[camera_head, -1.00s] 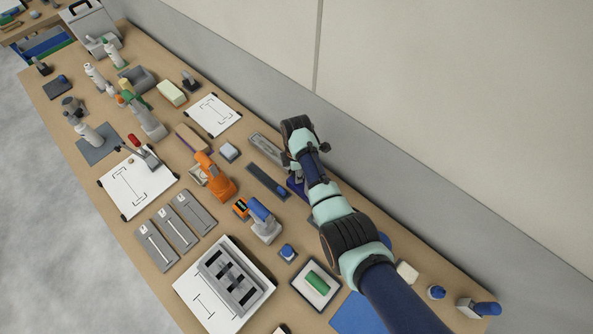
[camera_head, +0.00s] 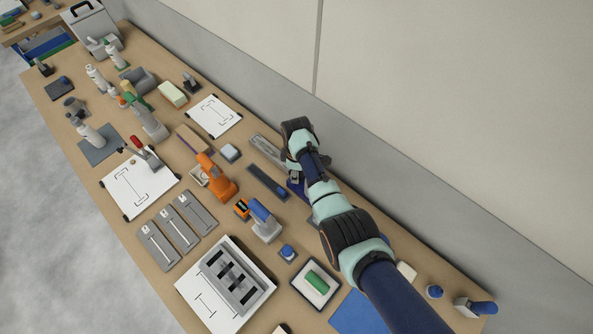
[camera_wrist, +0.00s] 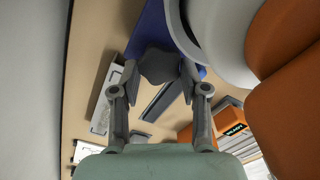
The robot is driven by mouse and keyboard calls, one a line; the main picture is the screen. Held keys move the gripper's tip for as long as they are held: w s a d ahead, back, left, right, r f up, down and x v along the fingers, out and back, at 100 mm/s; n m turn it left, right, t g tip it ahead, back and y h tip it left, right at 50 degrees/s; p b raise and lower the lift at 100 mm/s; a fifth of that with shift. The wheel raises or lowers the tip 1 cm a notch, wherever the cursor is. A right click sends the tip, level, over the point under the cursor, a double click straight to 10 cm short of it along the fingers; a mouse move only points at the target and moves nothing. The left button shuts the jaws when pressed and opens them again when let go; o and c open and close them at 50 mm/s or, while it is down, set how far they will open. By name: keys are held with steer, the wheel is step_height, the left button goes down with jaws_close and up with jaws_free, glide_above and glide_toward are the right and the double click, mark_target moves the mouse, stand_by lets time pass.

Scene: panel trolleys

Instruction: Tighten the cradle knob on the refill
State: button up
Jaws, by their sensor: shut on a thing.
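The dark grey lobed cradle knob (camera_wrist: 160,64) sits between the fingertips of my gripper (camera_wrist: 159,76) in the wrist view. My gripper is shut on it. Behind the knob is a blue cradle (camera_wrist: 150,22), which shows only in part at my arm's edge in the head view (camera_head: 295,188). A large rounded white and orange body, which seems to be the refill (camera_wrist: 285,45), fills the right of the wrist view, close beside the right finger. My arm hides the knob and most of the cradle in the head view.
A grey tray (camera_head: 267,148) and a dark flat bar (camera_head: 267,182) lie left of my arm. An orange tool (camera_head: 215,178) and a blue-topped grey device (camera_head: 264,222) stand nearby. The wall (camera_head: 420,130) rises close behind my arm.

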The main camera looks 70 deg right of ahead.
steer(key=shift+m, duration=0.7)
steer(key=shift+d, duration=0.1)
steer(key=o, duration=0.9)
steer(key=shift+c, duration=0.2)
